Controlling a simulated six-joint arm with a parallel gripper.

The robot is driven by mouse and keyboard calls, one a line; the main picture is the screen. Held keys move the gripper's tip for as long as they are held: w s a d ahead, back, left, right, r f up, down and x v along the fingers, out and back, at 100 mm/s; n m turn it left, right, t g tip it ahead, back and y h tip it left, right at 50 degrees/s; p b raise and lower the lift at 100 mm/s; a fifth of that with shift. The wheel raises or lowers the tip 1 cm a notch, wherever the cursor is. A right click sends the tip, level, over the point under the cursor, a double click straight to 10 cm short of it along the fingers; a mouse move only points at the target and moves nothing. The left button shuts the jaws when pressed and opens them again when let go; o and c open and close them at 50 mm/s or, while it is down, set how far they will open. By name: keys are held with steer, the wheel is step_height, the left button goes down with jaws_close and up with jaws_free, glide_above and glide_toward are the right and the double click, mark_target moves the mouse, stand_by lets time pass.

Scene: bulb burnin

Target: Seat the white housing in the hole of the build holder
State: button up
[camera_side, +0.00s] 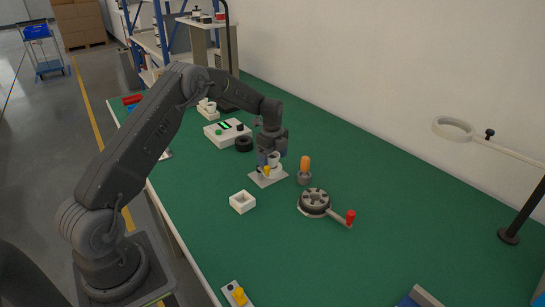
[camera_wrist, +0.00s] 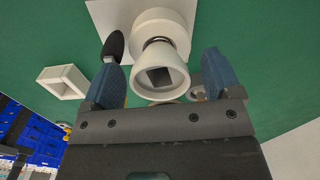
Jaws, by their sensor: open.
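The white housing (camera_wrist: 160,75) is a flared white cup with its mouth facing the wrist camera and a dark square inside. It also shows small in the side view (camera_side: 273,158). Its narrow metallic neck meets the round white build holder (camera_wrist: 162,20), which stands on a pale plate (camera_side: 262,181). The hole is hidden by the housing, so I cannot tell how deep the neck sits. My gripper (camera_wrist: 164,79) is open, with its blue fingers on either side of the housing and visible gaps. It also shows in the side view (camera_side: 270,157).
A white square tray (camera_side: 242,201) lies in front of the plate. An orange-topped piece in a grey base (camera_side: 305,171) stands close on the right. A round dark fixture with a red-knobbed lever (camera_side: 315,203) is nearer right. A black ring (camera_side: 243,144) lies behind.

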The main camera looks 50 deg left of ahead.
steer(key=shift+r, duration=0.1)
step_height(320, 180, up, 14)
stand_by(0.5)
steer(key=s+d+r+n+t, duration=0.3)
steer(key=s+d+r+n, duration=0.4)
steer(key=s+d+r, duration=0.6)
steer(key=s+d+f+n+t, duration=0.1)
steer(key=s+d+n, duration=0.3)
steer(key=s, duration=0.5)
steer(key=s+d+f+n+t, duration=0.1)
steer(key=s+d+n, duration=0.4)
steer(key=s, duration=0.5)
steer(key=shift+d+f+t, duration=0.25)
steer(key=shift+d+t, duration=0.05)
steer(key=shift+d, duration=0.35)
steer(key=shift+s, duration=0.1)
